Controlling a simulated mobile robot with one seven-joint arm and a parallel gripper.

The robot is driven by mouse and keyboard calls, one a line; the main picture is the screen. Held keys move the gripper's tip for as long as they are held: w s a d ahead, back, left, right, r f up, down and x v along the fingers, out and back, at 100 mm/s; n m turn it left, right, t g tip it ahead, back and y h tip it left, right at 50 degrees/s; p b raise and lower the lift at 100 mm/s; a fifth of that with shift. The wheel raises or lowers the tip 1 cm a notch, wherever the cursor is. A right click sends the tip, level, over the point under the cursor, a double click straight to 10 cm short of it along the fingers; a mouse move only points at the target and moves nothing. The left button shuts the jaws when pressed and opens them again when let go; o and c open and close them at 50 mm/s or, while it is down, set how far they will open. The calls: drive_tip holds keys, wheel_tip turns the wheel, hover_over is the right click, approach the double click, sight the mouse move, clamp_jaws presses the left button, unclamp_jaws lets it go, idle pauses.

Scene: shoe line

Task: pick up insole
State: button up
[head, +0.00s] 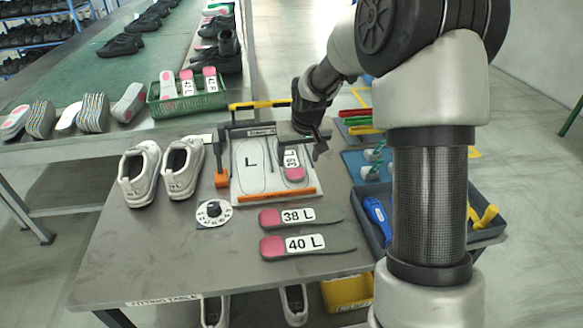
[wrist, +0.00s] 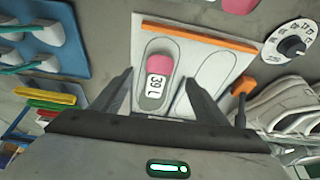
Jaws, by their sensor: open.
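An insole marked 39 L (head: 293,165), grey with a pink heel, lies in the right outline of a white fitting board (head: 262,198). It also shows in the wrist view (wrist: 157,75). Two more insoles, 38 L (head: 300,216) and 40 L (head: 307,244), lie on the table in front of the board. My gripper (head: 318,145) is above the back right of the board. In the wrist view my gripper (wrist: 157,90) is open, its fingers on either side of the 39 L insole with nothing held. Whether the fingertips touch the board cannot be told.
A pair of light shoes (head: 160,172) stands left of the board, behind a round dial (head: 213,212). An orange bar (head: 273,198) edges the board's front. A green basket (head: 187,103) of insoles sits on the back bench.

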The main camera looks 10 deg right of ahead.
sight(295, 173)
drive_tip(key=b+x, duration=0.2)
drive_tip(key=x, duration=0.6)
drive_tip(key=c, duration=1.1)
